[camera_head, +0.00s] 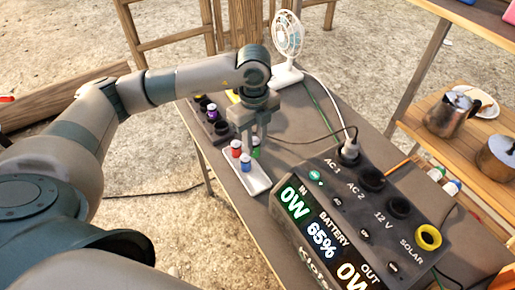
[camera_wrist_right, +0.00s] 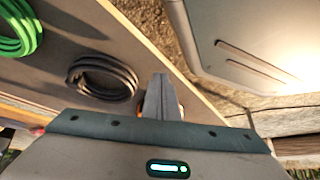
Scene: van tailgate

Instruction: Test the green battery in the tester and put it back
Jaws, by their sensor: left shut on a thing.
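My left gripper (camera_head: 257,147) points down over the white tray (camera_head: 260,186) on the grey table. Its jaws are closed around the green battery (camera_head: 256,152), which is partly hidden between the fingers. I cannot tell whether the battery still touches the tray. In the right wrist view, my right gripper's fingers (camera_wrist_right: 161,98) are together and empty.
A large power station (camera_head: 335,215) with a lit display and a plugged-in cable fills the table's right front. A white fan (camera_head: 287,45) stands at the back. A shelf with metal pots (camera_head: 452,112) is at right. Coiled green (camera_wrist_right: 18,30) and black (camera_wrist_right: 102,78) cables show in the wrist view.

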